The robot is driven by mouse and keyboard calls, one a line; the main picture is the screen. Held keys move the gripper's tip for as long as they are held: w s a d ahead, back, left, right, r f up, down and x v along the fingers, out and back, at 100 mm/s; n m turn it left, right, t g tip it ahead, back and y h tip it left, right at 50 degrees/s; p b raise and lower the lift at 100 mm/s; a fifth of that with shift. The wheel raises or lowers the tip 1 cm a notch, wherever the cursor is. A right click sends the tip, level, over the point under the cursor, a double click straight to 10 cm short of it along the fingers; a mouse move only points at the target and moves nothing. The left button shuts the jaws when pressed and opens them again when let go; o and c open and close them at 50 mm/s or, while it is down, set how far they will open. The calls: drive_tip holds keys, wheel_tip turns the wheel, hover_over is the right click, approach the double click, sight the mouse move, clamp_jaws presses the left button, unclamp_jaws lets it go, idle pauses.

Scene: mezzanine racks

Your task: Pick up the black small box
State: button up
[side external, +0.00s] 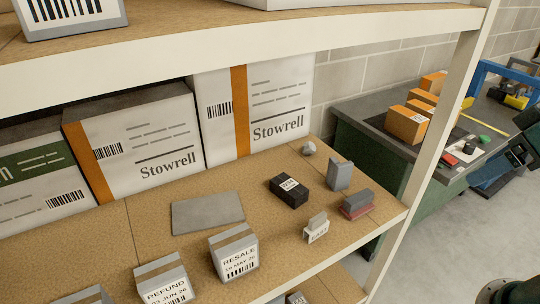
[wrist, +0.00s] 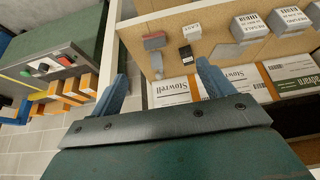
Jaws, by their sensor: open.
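The black small box (side external: 289,191) lies on the brown shelf board (side external: 150,215), with a white label on its top. It also shows in the wrist view, as a small dark box (wrist: 187,55) in the upper middle. My gripper (wrist: 162,68) shows in the wrist view as two blue fingers spread wide apart, with nothing between them held. The black box appears between the fingers in that picture, nearer the right one, and farther off from the camera. I cannot make out the gripper in the side external view.
Close to the black box stand a grey block (side external: 340,175), a grey-and-red block (side external: 357,204), a small labelled piece (side external: 316,229) and a grey lump (side external: 309,148). A flat grey slab (side external: 207,212) and large Stowrell boxes (side external: 160,145) are left and behind. A white rack post (side external: 430,150) and upper shelf (side external: 220,45) bound the space.

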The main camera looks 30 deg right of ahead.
idle(0.3)
drive_tip(key=w+a+f+g+h, duration=0.2)
drive_tip(key=w+a+f+g, duration=0.8)
drive_tip(key=w+a+f, duration=1.1)
drive_tip(key=n+t+y, duration=0.2)
drive_tip(key=t, duration=0.2)
hover_over(289, 184)
wheel_tip(289, 184, down, 4)
drive_tip(key=shift+s+f, duration=0.1)
drive_tip(key=shift+f, duration=0.5)
drive_tip(key=shift+f, duration=0.1)
